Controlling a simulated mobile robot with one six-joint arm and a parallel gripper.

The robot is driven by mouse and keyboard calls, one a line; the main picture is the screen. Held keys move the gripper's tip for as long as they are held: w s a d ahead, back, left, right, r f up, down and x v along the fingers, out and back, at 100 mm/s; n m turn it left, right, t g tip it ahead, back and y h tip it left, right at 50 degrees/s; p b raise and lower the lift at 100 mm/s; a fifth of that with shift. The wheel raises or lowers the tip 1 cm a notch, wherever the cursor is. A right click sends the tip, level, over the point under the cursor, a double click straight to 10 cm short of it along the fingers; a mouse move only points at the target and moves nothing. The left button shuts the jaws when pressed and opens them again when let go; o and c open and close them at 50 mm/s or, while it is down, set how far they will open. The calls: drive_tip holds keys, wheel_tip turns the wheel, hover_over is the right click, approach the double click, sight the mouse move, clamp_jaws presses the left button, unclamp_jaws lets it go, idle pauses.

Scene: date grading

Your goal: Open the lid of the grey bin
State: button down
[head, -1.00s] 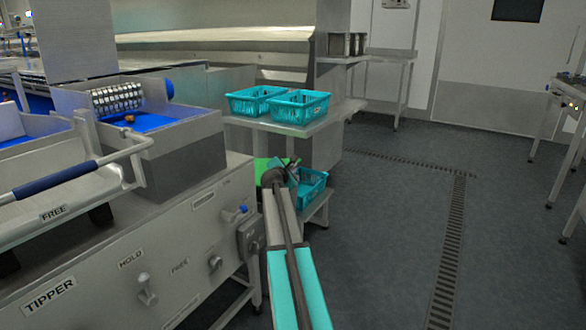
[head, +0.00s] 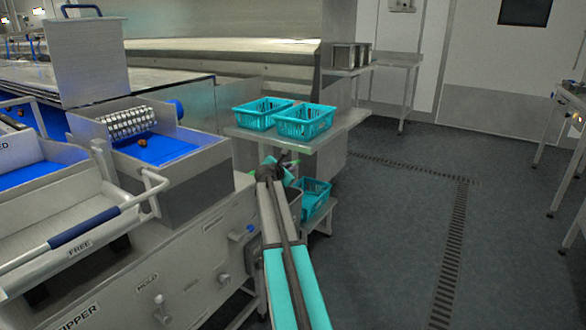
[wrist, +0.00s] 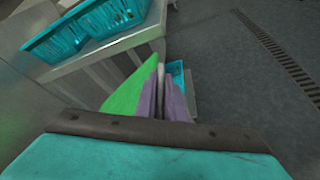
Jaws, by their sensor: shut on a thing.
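My gripper (head: 284,164) is at the far end of my outstretched arm, beyond the machine's corner. The wrist view shows its two purplish fingers (wrist: 161,98) close together, with a thin pale strip between them. A bright green panel (wrist: 127,94), apparently the bin's lid, stands tilted along the left finger. A little of the green also shows in the head view (head: 288,178). The grey bin (head: 295,202) is mostly hidden behind my arm, so how far its lid is open cannot be told.
Two teal crates (head: 304,122) stand on a steel table (head: 345,127) just above and behind the gripper. Another teal crate (head: 314,196) is low, right of the bin. The steel machine (head: 190,265) is close on the left. The floor (head: 385,230) at right is clear.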

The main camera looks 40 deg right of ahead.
drive_tip(key=shift+n+g, duration=0.3)
drive_tip(key=shift+n, duration=0.2)
drive_tip(key=w+r+p, duration=0.2)
drive_tip(key=r+p, duration=0.2)
drive_tip(key=p, duration=0.1)
drive_tip(key=shift+w+a+r, duration=0.35)
drive_tip(key=shift+w+a, duration=0.05)
drive_tip(key=shift+w+a+r+n+g+p, duration=0.15)
drive_tip(key=shift+w+r+p, duration=0.35)
drive_tip(key=shift+p, duration=0.1)
drive_tip(key=shift+w+a+r+n+g+p, duration=0.15)
drive_tip(key=shift+w+r+p, duration=0.25)
drive_tip(key=shift+p, duration=0.2)
drive_tip(key=c, duration=1.8)
unclamp_jaws()
drive_tip(key=shift+s+d, duration=0.1)
drive_tip(key=shift+c, duration=0.2)
drive_tip(key=shift+r, duration=0.1)
